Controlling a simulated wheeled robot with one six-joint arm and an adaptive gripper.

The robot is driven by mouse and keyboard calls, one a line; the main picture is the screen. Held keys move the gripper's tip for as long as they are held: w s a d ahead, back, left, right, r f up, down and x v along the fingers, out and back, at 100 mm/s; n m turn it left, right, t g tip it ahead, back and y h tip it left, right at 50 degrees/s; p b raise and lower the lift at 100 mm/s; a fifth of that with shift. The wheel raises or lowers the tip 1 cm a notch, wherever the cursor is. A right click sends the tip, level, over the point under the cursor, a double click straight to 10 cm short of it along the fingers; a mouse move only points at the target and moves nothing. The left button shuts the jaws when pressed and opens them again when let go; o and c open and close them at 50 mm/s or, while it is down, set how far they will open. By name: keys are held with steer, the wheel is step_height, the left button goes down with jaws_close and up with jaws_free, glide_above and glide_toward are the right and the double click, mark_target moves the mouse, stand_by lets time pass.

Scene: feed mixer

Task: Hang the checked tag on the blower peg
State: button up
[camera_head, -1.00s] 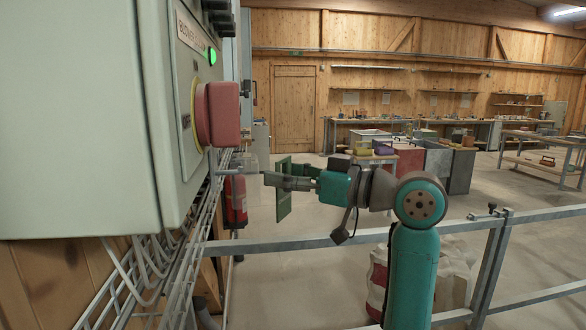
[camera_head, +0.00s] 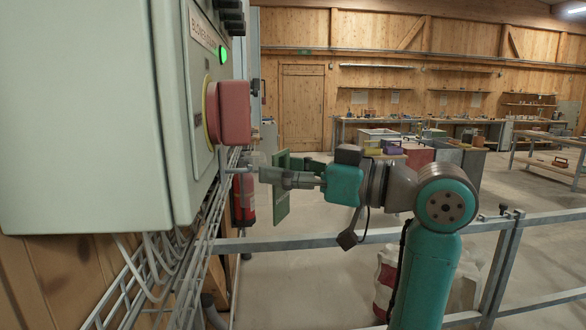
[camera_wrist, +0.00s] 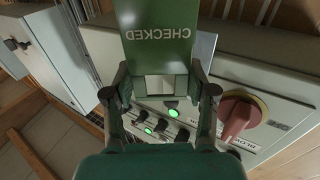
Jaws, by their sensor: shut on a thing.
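The green tag (camera_wrist: 160,38) reads CHECKED upside down in the wrist view and has a pale rectangular opening near the fingers. My gripper (camera_wrist: 160,96) is shut on the tag, with one finger on each side. In the head view the tag (camera_head: 281,205) hangs upright and is partly hidden by my gripper (camera_head: 264,174). I cannot make out the peg in the wrist view.
A metal rail (camera_head: 375,237) crosses under my arm.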

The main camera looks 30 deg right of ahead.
mark_target(226, 176)
steer(key=shift+w+a+f, duration=0.1)
steer(key=shift+w+a, duration=0.25)
steer(key=shift+a, duration=0.45)
steer(key=shift+w+a+f, duration=0.1)
steer(key=shift+w+a, duration=0.2)
steer(key=shift+a, duration=0.55)
steer(key=shift+w+a, duration=0.35)
steer(key=shift+a, duration=0.45)
steer(key=shift+a+f, duration=0.2)
steer(key=shift+c, duration=0.3)
steer(key=shift+w+a+f, duration=0.15)
steer(key=shift+a+f, duration=0.05)
steer(key=shift+a, duration=0.2)
jaws_close()
steer(key=shift+w+f, duration=0.1)
steer(key=shift+w, duration=0.1)
steer(key=shift+d, duration=0.15)
steer(key=shift+s, duration=0.1)
steer(key=shift+o, duration=1.4)
jaws_free()
steer(key=shift+a, duration=0.25)
